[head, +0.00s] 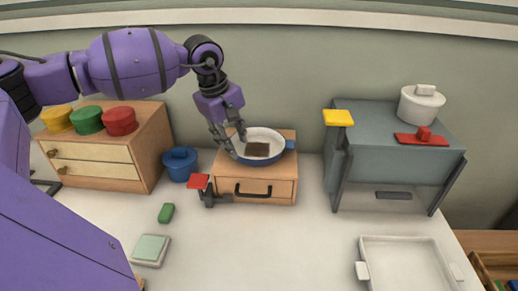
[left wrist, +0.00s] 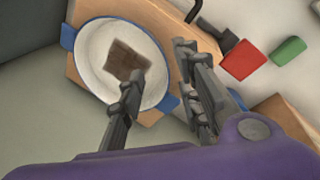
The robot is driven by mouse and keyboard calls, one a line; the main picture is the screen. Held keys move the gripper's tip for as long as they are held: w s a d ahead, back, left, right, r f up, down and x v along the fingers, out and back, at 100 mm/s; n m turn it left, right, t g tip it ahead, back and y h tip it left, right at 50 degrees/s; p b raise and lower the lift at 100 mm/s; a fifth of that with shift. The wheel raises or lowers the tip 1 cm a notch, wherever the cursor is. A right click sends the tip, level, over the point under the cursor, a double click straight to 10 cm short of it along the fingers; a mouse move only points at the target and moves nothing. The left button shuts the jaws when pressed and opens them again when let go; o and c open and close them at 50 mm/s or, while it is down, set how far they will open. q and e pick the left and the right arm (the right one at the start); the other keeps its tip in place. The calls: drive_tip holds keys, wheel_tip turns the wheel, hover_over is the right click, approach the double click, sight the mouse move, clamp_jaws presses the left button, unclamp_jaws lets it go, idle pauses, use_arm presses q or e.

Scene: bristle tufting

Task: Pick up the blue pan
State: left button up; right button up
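The blue pan (head: 268,137) has a white inside and small blue handles. It sits on a small wooden drawer box (head: 265,188), with a brown square piece (head: 257,149) lying in it. In the left wrist view the pan (left wrist: 93,55) and the brown piece (left wrist: 125,60) also show. My left gripper (head: 238,142) is at the pan's left side, fingers pointing down. In the left wrist view the gripper (left wrist: 158,65) is open, one finger over the pan and the other outside its rim. A blue handle shows between them. Contact is unclear. My right gripper is out of view.
A red-ended grey tool (head: 200,182) is beside the box. A blue pot (head: 180,164) stands left, near a drawer cabinet (head: 105,165) bearing coloured pots. A grey oven-like cabinet (head: 395,170) stands right. A green block (head: 166,212) and white tray (head: 405,264) lie in front.

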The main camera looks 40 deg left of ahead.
use_arm(q)
drive_tip(key=x, duration=0.4)
drive_tip(key=shift+a+f, duration=0.25)
drive_tip(key=shift+f, duration=0.1)
clamp_jaws()
drive_tip(key=shift+r, duration=0.1)
